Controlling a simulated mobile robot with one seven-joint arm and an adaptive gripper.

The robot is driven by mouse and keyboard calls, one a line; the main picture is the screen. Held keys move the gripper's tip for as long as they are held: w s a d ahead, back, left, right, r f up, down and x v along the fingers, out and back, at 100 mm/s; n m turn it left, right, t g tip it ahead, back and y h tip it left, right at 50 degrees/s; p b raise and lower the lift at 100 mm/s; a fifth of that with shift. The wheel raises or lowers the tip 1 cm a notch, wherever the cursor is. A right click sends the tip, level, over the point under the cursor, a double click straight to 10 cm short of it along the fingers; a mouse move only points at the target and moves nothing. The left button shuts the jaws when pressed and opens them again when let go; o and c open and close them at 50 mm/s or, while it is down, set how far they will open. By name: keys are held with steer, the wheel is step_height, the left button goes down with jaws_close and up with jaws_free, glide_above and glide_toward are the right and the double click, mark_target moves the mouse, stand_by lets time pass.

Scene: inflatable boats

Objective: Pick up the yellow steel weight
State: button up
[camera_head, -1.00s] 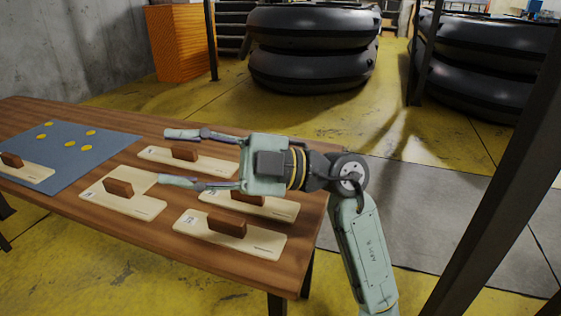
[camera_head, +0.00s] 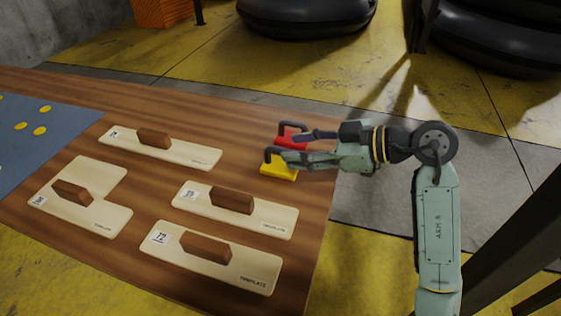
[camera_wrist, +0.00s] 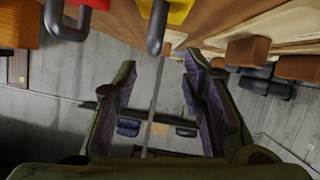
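The yellow steel weight (camera_head: 279,171) sits near the right end of the wooden table in the head view, with a dark loop handle on top. In the wrist view the yellow weight (camera_wrist: 179,10) is cut off at the top edge, its handle hanging into the picture. My gripper (camera_head: 289,147) is beside and over the weights in the head view, its lower finger overlapping the yellow weight's handle there. In the wrist view my gripper (camera_wrist: 160,68) has its fingers apart with nothing between them; the handle lies beyond the fingertips. Contact is not visible.
A red weight (camera_head: 290,140) with a similar handle stands just behind the yellow one, close to my upper finger. Several pale wooden templates (camera_head: 262,219) with brown blocks lie left and in front. A blue mat (camera_head: 60,150) with yellow discs is at far left.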

mark_target(280, 148)
steer(key=shift+w+d+f+p+x, duration=0.15)
steer(key=shift+p+x, duration=0.15)
steer(key=shift+x, duration=0.65)
steer(key=shift+d+f+p+x, duration=0.15)
steer(key=shift+p+x, duration=0.1)
steer(key=shift+x, duration=0.7)
steer(key=shift+w+a+f+p+x, duration=0.1)
steer(key=shift+p+x, duration=0.2)
steer(key=shift+x, duration=0.65)
steer(key=shift+d, duration=0.1)
steer(key=shift+c, duration=0.2)
jaws_close()
